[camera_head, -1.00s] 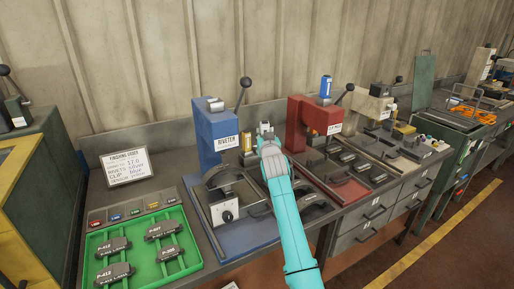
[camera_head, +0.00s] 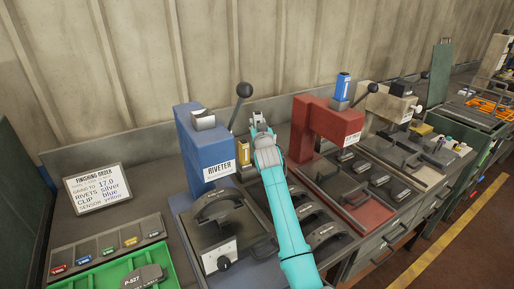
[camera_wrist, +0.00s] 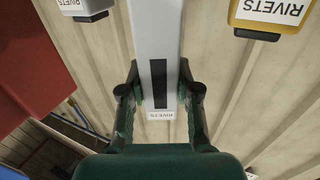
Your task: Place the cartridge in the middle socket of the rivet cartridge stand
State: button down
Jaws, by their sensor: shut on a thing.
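My gripper (camera_head: 259,121) is beside the riveter, at the back of the bench. In the wrist view its dark green fingers (camera_wrist: 160,95) are shut on a silver-white cartridge (camera_wrist: 156,40) with a black stripe and a RIVETS label. A yellow RIVETS cartridge (camera_wrist: 270,14) shows at the upper right there and a pale cartridge (camera_wrist: 84,7) at the upper left; the held one is between them in the picture, apart from both. A yellow cartridge (camera_head: 244,148) shows just left of my gripper in the head view. The stand's sockets cannot be made out.
The blue riveter (camera_head: 207,150) with its black-knobbed lever (camera_head: 241,100) stands close on the left. A red press (camera_head: 325,135) with a blue cartridge (camera_head: 343,86) on top stands on the right. An order sign (camera_head: 98,194) and a green tray (camera_head: 110,278) are at the left.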

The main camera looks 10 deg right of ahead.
jog(key=shift+f, duration=3.55)
jog(key=shift+f, duration=0.35)
jog(key=c, duration=0.8)
grip_release()
jog(key=shift+s+r, duration=0.1)
jog(key=shift+r, duration=0.25)
jog(key=s, duration=0.8)
jog(key=s+a, duration=0.1)
jog(key=s, duration=0.3)
